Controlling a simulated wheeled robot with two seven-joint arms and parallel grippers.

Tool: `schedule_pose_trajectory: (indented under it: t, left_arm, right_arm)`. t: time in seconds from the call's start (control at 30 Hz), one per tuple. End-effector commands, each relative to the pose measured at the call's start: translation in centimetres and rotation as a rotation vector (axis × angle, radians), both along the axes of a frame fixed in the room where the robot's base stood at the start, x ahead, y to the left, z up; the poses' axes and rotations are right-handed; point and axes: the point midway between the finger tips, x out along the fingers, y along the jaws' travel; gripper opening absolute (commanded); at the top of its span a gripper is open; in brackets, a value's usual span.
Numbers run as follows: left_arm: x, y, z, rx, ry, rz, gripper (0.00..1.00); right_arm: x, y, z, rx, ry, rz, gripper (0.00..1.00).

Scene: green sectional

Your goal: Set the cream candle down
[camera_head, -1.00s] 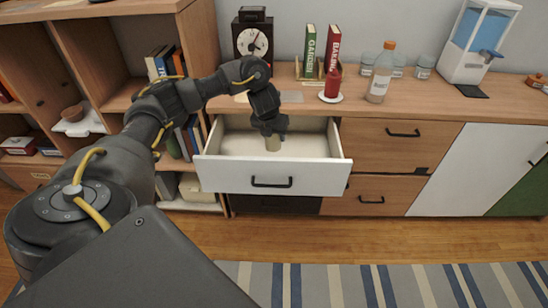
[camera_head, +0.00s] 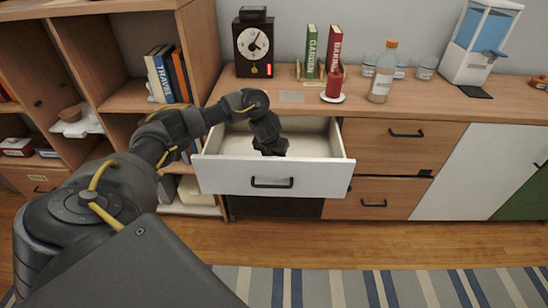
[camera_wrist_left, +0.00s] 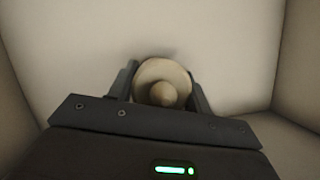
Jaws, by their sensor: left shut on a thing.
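The cream candle (camera_wrist_left: 163,78) shows in the left wrist view as a round cream top with a small knob at its middle. My left gripper (camera_wrist_left: 160,85) has one finger on each side of it and is shut on it. In the head view my left gripper (camera_head: 270,147) is inside the open white drawer (camera_head: 272,178), below the drawer's rim. The candle is hidden there behind the gripper and the drawer front. I cannot tell whether the candle touches the drawer floor. My right gripper is not in view.
The drawer floor (camera_wrist_left: 150,25) around the candle looks bare, with walls close by at both sides. Shelves (camera_head: 130,98) stand at the left.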

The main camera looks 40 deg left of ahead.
Motion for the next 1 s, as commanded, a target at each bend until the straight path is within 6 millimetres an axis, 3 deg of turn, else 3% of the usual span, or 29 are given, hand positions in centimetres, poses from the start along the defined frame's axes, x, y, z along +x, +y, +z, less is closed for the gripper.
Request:
schedule_pose_trajectory:
  t: [0.4,0.43,0.57,0.87,1.0]
  left_arm:
    - [0.1,0.0,-0.8,-0.001,-0.002,0.001,0.19]
    - [0.0,0.0,-0.7,-0.001,-0.001,0.000,0.53]
    - [0.0,0.0,-0.7,-0.001,-0.001,0.000,0.70]
    - [0.1,0.0,-0.6,-0.001,-0.001,0.000,0.71]
    - [-0.1,-0.2,0.4,-0.001,-0.004,-0.002,0.71]
  right_arm:
    - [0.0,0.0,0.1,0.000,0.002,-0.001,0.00]
    - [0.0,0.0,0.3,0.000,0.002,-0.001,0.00]
    - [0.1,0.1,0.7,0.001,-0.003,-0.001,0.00]
    - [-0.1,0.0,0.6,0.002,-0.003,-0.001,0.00]
    - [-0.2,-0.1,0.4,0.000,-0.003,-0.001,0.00]
